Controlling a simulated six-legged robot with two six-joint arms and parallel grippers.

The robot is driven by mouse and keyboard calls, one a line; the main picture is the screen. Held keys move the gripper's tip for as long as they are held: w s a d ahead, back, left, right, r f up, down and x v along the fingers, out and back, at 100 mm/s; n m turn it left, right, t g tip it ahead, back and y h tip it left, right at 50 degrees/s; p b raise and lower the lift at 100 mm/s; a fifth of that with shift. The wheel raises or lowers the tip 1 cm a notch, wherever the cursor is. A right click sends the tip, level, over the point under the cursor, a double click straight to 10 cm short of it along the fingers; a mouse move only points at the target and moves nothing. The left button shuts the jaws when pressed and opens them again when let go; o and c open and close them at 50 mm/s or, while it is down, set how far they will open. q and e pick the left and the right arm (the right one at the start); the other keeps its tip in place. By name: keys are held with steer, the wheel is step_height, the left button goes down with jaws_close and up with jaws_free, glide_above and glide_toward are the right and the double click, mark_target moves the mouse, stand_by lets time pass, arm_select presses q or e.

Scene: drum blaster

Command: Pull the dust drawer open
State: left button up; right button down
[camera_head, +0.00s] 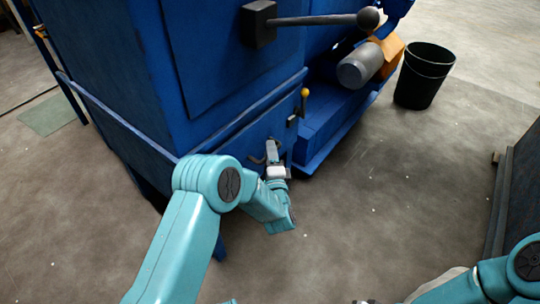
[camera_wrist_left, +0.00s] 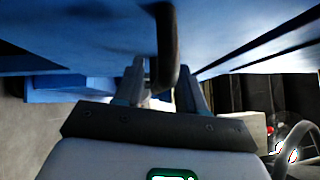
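The dust drawer (camera_head: 240,145) appears to be the low blue front panel of the blue machine, and it looks flush with the body. Its dark handle (camera_head: 257,159) is partly hidden by my left gripper (camera_head: 271,150). In the left wrist view the dark handle (camera_wrist_left: 166,45) hangs down between the two fingers of my left gripper (camera_wrist_left: 160,85). The fingers stand apart on either side of it, with a small gap showing at the left finger.
A yellow-knobbed latch (camera_head: 303,98) sits on the machine just right of the drawer. A long lever with a black ball (camera_head: 368,18) juts out above. A black bin (camera_head: 424,76) stands at the back right. The concrete floor (camera_head: 340,235) before the drawer is clear.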

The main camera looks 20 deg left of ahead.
arm_select(q)
jaws_close()
steer(key=shift+d, duration=0.2)
